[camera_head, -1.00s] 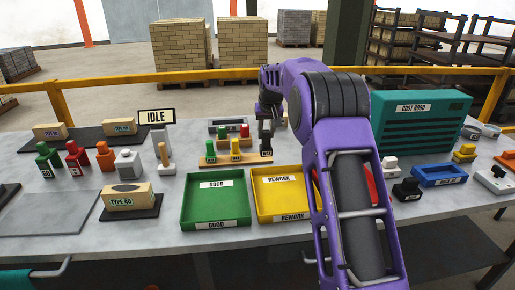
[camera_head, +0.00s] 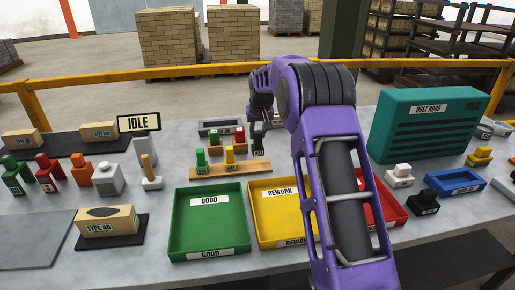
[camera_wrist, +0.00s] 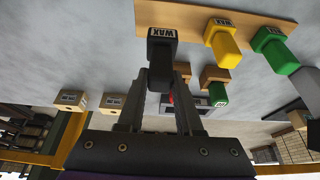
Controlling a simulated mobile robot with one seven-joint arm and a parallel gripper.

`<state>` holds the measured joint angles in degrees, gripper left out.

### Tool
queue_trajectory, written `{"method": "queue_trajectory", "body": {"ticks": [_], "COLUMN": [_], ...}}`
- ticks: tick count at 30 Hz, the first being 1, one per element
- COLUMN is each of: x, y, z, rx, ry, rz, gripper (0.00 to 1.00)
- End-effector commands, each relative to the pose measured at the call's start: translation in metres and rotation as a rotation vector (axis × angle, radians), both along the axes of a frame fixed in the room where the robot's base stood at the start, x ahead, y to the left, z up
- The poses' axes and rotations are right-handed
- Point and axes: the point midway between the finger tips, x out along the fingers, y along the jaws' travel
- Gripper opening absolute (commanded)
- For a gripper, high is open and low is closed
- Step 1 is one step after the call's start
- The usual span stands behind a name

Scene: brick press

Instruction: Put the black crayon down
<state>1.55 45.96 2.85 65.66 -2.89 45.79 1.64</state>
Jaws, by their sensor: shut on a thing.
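My gripper (camera_wrist: 165,100) is shut on the black crayon (camera_wrist: 162,48), a dark block with a WAX label. In the head view the black crayon (camera_head: 258,151) hangs from the fingers at the right end of the front wooden rack (camera_head: 240,170). I cannot tell whether it touches the rack. A yellow crayon (camera_head: 229,155) and a green crayon (camera_head: 200,161) stand upright in the same rack, to its left. The rack also shows in the wrist view (camera_wrist: 190,14), beside the crayon's labelled end.
In front are a green GOOD tray (camera_head: 209,254), a yellow REWORK tray (camera_head: 265,235) and a red tray (camera_head: 392,203). A teal dust hood (camera_head: 425,125) stands at right.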

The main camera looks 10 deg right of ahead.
Motion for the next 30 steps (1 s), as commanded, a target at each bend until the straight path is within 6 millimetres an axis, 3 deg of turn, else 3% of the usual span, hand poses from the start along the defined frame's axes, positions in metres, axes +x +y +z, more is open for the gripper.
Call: {"method": "queue_trajectory", "body": {"ticks": [9,23,24,28,30], "x": [0.000,0.000,0.000,0.000,0.000], "y": [0.000,0.000,0.000,0.000,0.000], "z": [-0.047,-0.055,-0.054,-0.054,-0.054], "rx": [0.000,0.000,0.000,0.000,0.000], "ry": [0.002,-0.001,0.000,0.000,0.000], "rz": [0.000,0.000,0.000,0.000,0.000], "gripper": [0.00,0.00,0.41,0.64,0.64]}}
